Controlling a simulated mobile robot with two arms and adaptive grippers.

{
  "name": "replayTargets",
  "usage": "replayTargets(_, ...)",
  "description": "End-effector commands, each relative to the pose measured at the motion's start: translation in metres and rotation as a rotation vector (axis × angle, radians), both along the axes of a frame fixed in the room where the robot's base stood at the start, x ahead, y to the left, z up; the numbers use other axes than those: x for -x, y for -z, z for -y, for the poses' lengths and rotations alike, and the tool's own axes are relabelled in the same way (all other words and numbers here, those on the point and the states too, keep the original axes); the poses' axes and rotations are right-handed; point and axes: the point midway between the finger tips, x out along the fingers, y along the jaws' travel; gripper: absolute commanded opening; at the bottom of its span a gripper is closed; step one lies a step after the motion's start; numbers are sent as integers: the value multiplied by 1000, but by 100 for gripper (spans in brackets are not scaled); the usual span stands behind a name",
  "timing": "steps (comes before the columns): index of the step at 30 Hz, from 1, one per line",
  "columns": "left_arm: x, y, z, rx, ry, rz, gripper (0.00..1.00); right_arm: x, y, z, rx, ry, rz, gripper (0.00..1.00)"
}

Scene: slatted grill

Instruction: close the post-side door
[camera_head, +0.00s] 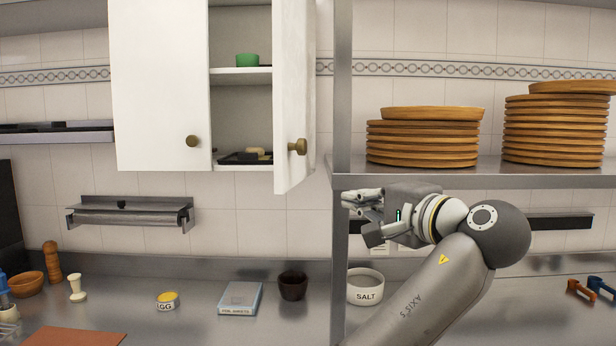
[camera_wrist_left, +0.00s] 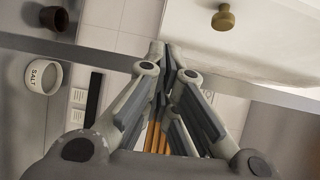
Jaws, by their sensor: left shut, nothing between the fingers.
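The post-side door (camera_head: 294,70) is the right door of the white wall cabinet. It stands open, swung out toward me beside the metal post (camera_head: 341,90). Its brass knob (camera_head: 298,146) is near the lower edge; the knob also shows at the top of the left wrist view (camera_wrist_left: 223,18), on the pale door panel (camera_wrist_left: 275,35). My left gripper (camera_head: 352,200) is shut and empty. It is below and right of the door, by the post and under the shelf, apart from the knob. In the left wrist view its fingers (camera_wrist_left: 163,52) meet. My right gripper is not in view.
The other cabinet door (camera_head: 160,80) is closed. The cabinet holds a green cup (camera_head: 247,60) and a dark tray (camera_head: 238,160). A steel shelf (camera_head: 480,181) with stacked wooden plates is above my arm. A salt bowl (camera_head: 365,289) and dark cup (camera_head: 292,285) stand on the counter.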

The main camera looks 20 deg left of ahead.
Motion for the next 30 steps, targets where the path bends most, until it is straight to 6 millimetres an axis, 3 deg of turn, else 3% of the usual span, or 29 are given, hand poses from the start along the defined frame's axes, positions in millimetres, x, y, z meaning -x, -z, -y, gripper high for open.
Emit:
replayTargets(3, 7, -22, 3, -36, -24, 23, 0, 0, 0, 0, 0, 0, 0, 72)
replayTargets(8, 3, -28, -4, -45, -32, 26, 0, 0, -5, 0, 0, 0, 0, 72)
replayTargets(22, -59, -30, -74, -44, -32, 24, 0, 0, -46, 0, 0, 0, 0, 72)
replayTargets(30, -56, -27, -105, -41, -29, 27, 0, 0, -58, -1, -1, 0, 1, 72)
